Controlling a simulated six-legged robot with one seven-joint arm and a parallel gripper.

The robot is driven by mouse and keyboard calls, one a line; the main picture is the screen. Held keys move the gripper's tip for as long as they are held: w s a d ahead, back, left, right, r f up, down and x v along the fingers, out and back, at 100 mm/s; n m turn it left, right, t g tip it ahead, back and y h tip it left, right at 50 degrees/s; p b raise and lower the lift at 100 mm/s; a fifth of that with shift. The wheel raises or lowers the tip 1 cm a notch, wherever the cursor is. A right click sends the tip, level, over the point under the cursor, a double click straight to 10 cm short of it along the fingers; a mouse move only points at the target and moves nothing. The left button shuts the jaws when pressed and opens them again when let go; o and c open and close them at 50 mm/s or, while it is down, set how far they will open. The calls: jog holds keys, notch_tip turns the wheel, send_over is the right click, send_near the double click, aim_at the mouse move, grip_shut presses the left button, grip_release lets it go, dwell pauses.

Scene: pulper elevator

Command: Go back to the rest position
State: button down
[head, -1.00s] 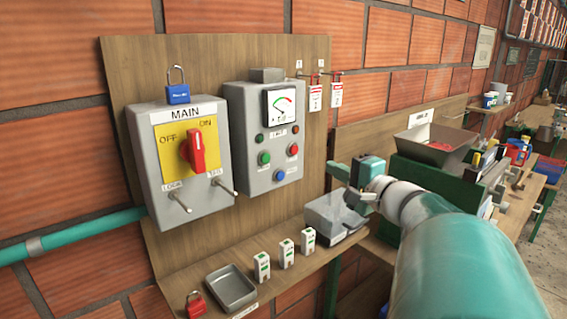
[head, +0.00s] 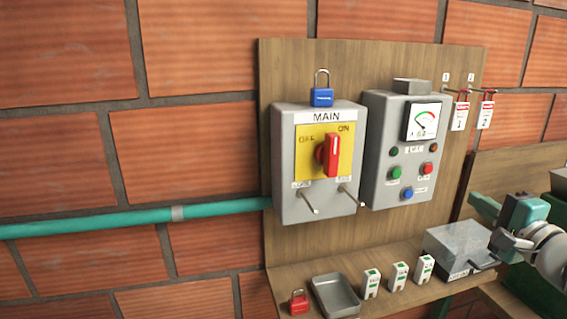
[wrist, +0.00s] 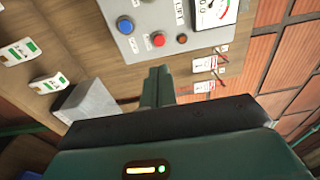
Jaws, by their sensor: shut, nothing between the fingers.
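My gripper (head: 484,208) is at the right edge of the head view, in front of the board's lower right side. In the wrist view its fingers (wrist: 157,85) are together with nothing between them. They point toward the grey control box (wrist: 155,20), and a gap appears to separate them from it. The control box also shows in the head view (head: 385,165), with a gauge, buttons and lamps. The MAIN switch box (head: 290,185) is left of it, with a red handle (head: 328,155) upright near ON.
A blue padlock (head: 321,97) sits atop the MAIN box. Two red-and-white tags (head: 460,115) hang at upper right. The shelf holds a red padlock (head: 299,303), a grey tray (head: 334,296), several small white-and-green blocks (head: 398,277) and a grey box (head: 455,247). A teal pipe (head: 100,224) runs along the brick wall.

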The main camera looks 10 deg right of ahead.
jog(key=w+a+f+n+g+y, duration=0.1)
jog(key=a+f+n+g+y, duration=0.3)
jog(key=a, duration=0.8)
jog(key=w+a+f+n+g+y, duration=0.15)
jog(key=a+f+n+g, duration=0.35)
jog(key=a, duration=0.7)
jog(key=s+a+f+n+g+h, duration=0.3)
jog(key=s+a+f+n+h, duration=0.2)
jog(key=s+a+f+n, duration=0.3)
jog(key=shift+s+n+g, duration=0.3)
jog(key=shift+s+n, duration=0.4)
jog(key=shift+s, duration=0.2)
